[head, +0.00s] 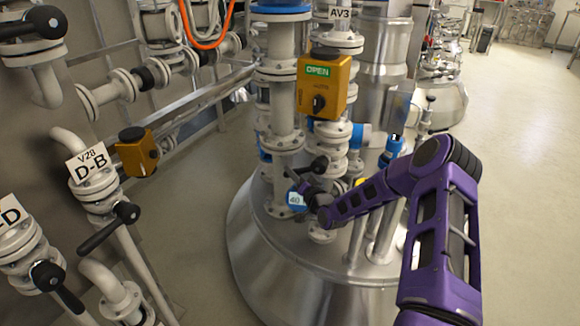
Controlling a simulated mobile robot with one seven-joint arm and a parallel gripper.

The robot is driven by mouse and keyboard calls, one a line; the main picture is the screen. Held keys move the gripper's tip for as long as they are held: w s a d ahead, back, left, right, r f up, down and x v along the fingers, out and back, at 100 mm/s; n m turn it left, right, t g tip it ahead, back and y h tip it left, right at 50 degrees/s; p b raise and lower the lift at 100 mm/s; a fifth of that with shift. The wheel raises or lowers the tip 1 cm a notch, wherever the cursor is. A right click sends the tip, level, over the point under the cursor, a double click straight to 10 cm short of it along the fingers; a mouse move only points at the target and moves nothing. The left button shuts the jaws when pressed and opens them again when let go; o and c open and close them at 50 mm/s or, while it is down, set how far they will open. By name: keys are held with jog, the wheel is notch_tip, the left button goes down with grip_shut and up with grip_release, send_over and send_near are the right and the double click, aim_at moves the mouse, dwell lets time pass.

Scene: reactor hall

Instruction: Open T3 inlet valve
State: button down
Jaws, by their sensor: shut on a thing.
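My purple arm reaches in from the lower right to the top of a steel vessel (265,265). My gripper (308,192) is small and dark in the picture, low on the white flanged pipework. It is shut on a black valve handle (318,164), which sticks up and to the left of the pipe; the fingers and the exact grip are hard to make out. A round blue tag (295,199) hangs right beside the gripper, its text too small to read. No T3 label is legible. The valve body behind the gripper is partly hidden by it.
Above the gripper is a yellow actuator box (323,86) with a green OPEN sign, under the label AV3 (340,13). At left are a V28 D-B label (88,166), black lever handles (108,228) and another yellow box (137,152). Floor (520,170) at right is clear.

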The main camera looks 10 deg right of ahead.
jog(key=shift+s+d+f+n+g+h, duration=0.3)
jog(key=shift+d+f+n+g, duration=0.1)
jog(key=shift+f+g, duration=0.15)
jog(key=shift+s+d+f+n+g+h, duration=0.25)
jog(key=shift+s+d+f+g+h, duration=0.15)
jog(key=shift+f, duration=0.2)
jog(key=shift+s+d+f+n+g+h, duration=0.25)
jog(key=shift+d+f+n+g, duration=0.1)
jog(key=shift+f+g, duration=0.2)
jog(key=c, duration=0.7)
grip_release()
jog(key=shift+r, duration=0.1)
jog(key=shift+w+r, duration=0.1)
